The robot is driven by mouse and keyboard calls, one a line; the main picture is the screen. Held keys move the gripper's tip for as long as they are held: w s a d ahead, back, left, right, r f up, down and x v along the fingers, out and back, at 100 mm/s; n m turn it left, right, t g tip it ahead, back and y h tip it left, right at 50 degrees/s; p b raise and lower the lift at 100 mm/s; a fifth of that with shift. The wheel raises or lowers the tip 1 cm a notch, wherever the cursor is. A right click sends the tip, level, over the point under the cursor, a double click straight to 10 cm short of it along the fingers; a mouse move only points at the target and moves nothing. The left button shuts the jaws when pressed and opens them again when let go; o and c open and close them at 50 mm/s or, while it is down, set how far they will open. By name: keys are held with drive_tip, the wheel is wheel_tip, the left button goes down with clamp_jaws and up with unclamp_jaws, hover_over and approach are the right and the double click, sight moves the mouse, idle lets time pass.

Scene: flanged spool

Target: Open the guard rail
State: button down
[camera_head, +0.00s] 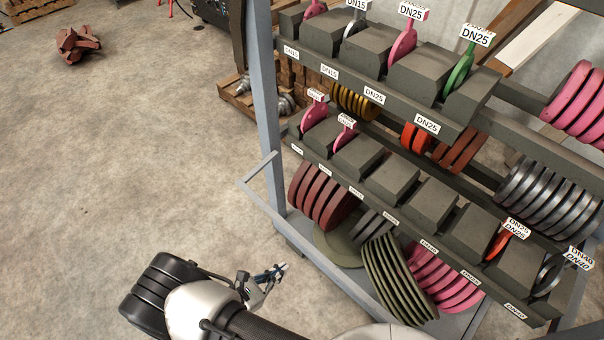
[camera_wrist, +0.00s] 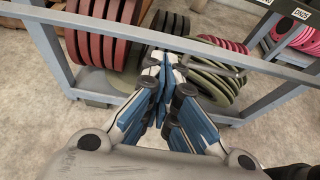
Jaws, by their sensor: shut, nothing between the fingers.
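The guard rail (camera_head: 262,205) is a thin grey-blue bar across the front of the rack's lower part. A short side arm joins its left end to the rack's upright. In the wrist view the rail (camera_wrist: 250,66) runs across the upper part, in front of the stacked discs. My gripper (camera_head: 284,267) is low, to the left of the rail in the head view, with its fingers towards the rack. In the wrist view my gripper (camera_wrist: 165,58) is shut and empty, with its fingertips close to the rail in the picture. I cannot tell whether they touch it.
The rack (camera_head: 266,110) holds pink, dark red, green and grey discs (camera_head: 395,280) with DN labels. A wooden pallet (camera_head: 250,100) stands behind it. A reddish-brown object (camera_head: 77,44) lies on the floor far left. The floor (camera_head: 120,170) left of the rack is clear.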

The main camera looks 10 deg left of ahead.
drive_tip(key=w+d+r+m+g, duration=0.25)
drive_tip(key=d+r+m, duration=0.2)
drive_tip(key=r, duration=0.45)
drive_tip(key=w+d+r+m+g, duration=0.1)
drive_tip(key=d+r+m+g, duration=0.3)
drive_tip(key=r, duration=0.5)
drive_tip(key=w+d+r+m+g, duration=0.25)
drive_tip(key=r+m, duration=0.35)
drive_tip(key=r, duration=0.3)
drive_tip(key=s+d+r+m+t+y, duration=0.3)
drive_tip(key=s+d+r+m+y, duration=0.5)
drive_tip(key=s+d+r+m, duration=0.5)
wheel_tip(320, 180, up, 4)
drive_tip(key=shift+s+d+r+m+b, duration=0.1)
drive_tip(key=shift+s+d+m+b, duration=0.3)
drive_tip(key=shift+s, duration=0.6)
